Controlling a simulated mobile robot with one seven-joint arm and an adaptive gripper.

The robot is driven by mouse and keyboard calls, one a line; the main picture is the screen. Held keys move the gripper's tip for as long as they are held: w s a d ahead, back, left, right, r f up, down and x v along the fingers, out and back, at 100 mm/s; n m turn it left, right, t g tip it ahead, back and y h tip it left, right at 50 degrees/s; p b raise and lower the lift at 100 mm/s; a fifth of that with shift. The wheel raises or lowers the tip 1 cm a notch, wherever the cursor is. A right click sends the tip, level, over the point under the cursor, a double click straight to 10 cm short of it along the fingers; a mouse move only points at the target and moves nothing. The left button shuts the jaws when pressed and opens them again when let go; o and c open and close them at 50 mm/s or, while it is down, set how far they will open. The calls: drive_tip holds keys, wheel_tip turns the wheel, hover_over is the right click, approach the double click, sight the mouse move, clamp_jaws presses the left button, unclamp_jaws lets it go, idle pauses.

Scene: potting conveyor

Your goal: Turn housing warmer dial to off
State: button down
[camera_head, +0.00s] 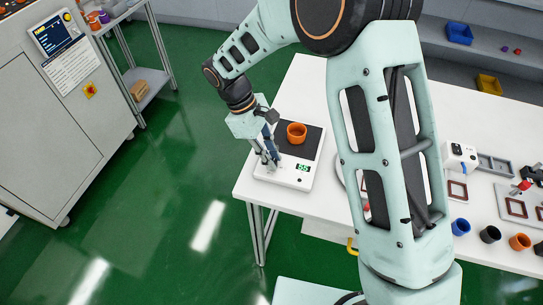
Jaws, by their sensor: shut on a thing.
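The housing warmer (301,179) is a low white unit with a dark top plate (312,143) and a lit green display near its front edge. It stands at the left end of the white table. An orange housing (296,137) sits upright on the plate. My gripper (271,162) points down at the warmer's front left corner and is shut on the dial there. The fingers hide the dial, so its setting cannot be seen.
The white table (257,184) has its left edge close to the warmer. My arm crosses the table's middle. Several small cups, including a blue one (461,227), and a white device (459,157) stand to the right. A grey cabinet (50,130) is at far left.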

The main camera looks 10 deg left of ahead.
drive_tip(key=shift+n+t, duration=0.3)
drive_tip(key=shift+n, duration=0.3)
drive_tip(key=c, duration=1.8)
unclamp_jaws()
drive_tip(key=v, duration=1.2)
